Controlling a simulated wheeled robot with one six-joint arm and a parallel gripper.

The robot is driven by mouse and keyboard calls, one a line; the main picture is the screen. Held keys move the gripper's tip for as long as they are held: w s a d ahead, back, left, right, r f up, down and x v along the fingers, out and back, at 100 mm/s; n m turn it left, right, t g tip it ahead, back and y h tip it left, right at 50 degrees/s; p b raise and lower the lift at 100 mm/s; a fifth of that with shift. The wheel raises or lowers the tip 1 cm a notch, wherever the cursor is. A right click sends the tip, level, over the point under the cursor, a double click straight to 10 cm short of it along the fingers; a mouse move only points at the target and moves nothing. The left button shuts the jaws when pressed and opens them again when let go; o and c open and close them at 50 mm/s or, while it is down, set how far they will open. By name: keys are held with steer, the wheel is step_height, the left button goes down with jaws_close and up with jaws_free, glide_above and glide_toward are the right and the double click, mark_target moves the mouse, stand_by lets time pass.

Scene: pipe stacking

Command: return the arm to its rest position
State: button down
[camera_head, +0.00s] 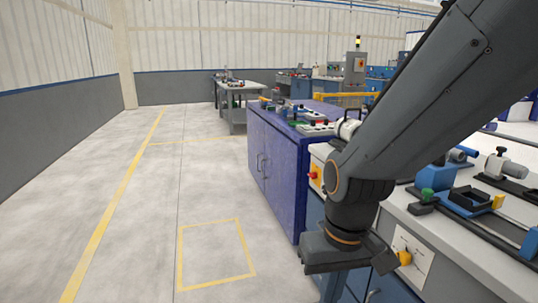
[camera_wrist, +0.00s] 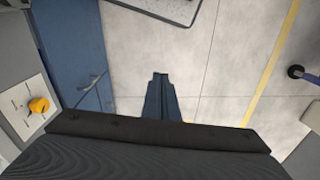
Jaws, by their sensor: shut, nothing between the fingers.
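My gripper (camera_wrist: 160,76) points down toward the bare floor in the wrist view. Its fingers are together with nothing between them. In the head view my grey arm comes in from the upper right and bends down at the wrist, in front of the workbench (camera_head: 449,240). The fingertips are hard to make out in that view. My arm hides part of the bench top and the cabinet fronts behind it.
A yellow knob (camera_head: 404,257) is on the bench front, close to my wrist; it also shows in the wrist view (camera_wrist: 40,105). A purple-blue cabinet (camera_head: 272,172) stands beyond. The floor (camera_head: 150,220) at left is clear, with yellow lines. Fixtures (camera_head: 470,200) cover the bench.

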steer(key=s+d+r+m+p, duration=0.2)
steer(key=d+r+p, duration=0.6)
steer(key=p, duration=0.4)
steer(key=shift+d+r+h, duration=0.25)
steer(key=shift+r+h, duration=0.15)
steer(key=shift+r, duration=0.5)
steer(key=shift+s, duration=0.1)
